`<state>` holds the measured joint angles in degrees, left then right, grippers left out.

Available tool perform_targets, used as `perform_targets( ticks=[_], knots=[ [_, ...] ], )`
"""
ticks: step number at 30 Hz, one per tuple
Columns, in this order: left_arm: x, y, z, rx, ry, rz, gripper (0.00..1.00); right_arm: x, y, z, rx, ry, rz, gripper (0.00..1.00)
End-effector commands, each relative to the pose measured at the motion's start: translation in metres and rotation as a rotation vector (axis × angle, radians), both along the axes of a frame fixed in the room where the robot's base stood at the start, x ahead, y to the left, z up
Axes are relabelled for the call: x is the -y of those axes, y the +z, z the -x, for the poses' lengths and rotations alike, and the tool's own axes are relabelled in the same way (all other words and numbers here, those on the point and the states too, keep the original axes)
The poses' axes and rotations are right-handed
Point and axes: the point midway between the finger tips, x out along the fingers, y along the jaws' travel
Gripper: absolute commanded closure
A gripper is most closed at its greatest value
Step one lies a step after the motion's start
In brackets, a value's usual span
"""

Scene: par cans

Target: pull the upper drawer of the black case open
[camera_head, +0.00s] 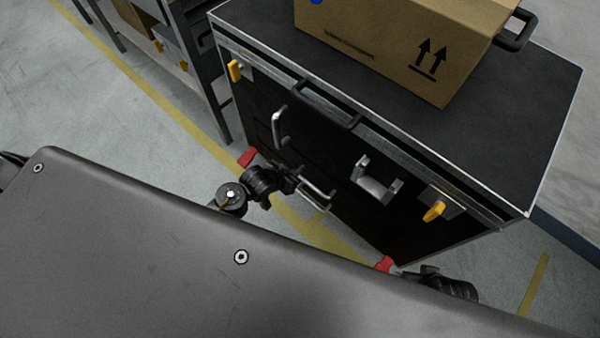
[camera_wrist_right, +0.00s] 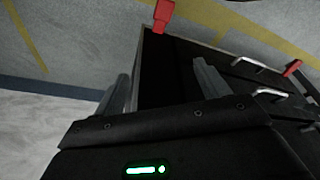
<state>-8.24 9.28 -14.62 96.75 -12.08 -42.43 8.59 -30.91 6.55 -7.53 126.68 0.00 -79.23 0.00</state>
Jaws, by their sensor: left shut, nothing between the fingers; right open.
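The black case (camera_head: 340,135) stands in front of me with metal edges and a dark front. A silver bar handle (camera_head: 316,194) sits low on that front, and other silver handles (camera_head: 279,126) (camera_head: 376,182) sit higher, to its left and right. The drawer seams are too dark to tell which handle belongs to the upper drawer. My left gripper (camera_head: 296,181) is shut and empty, close beside the low bar handle; I cannot tell whether they touch. My right gripper (camera_wrist_right: 162,90) is open and empty near the case, whose two bar handles (camera_wrist_right: 248,65) (camera_wrist_right: 273,93) show to its right.
A cardboard box (camera_head: 400,40) stands on the case top. Yellow latches (camera_head: 235,70) (camera_head: 434,212) and red feet (camera_head: 247,157) (camera_head: 384,264) stick out from the case. A shelf unit (camera_head: 180,45) stands at the upper left. Yellow floor lines (camera_head: 185,122) run past.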

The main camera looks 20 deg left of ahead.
Motion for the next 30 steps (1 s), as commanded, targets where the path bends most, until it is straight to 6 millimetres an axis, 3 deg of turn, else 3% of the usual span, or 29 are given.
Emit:
perform_targets(
  ticks=[6,13,27,30],
  knots=[
    [0.009,-0.028,-0.022,0.001,0.001,0.001,1.0,0.001,0.024,0.005,0.017,-0.002,-0.001,0.26],
    [0.013,-0.038,-0.032,0.0,0.0,0.0,1.0,0.002,0.039,0.009,0.023,-0.003,-0.001,0.26],
    [0.012,-0.038,-0.03,-0.001,0.0,0.0,1.0,0.002,0.041,0.009,0.024,-0.002,-0.001,0.26],
    [0.009,-0.037,-0.023,-0.003,0.001,-0.002,1.0,0.001,0.029,0.006,0.011,-0.002,0.0,0.26]
  ],
)
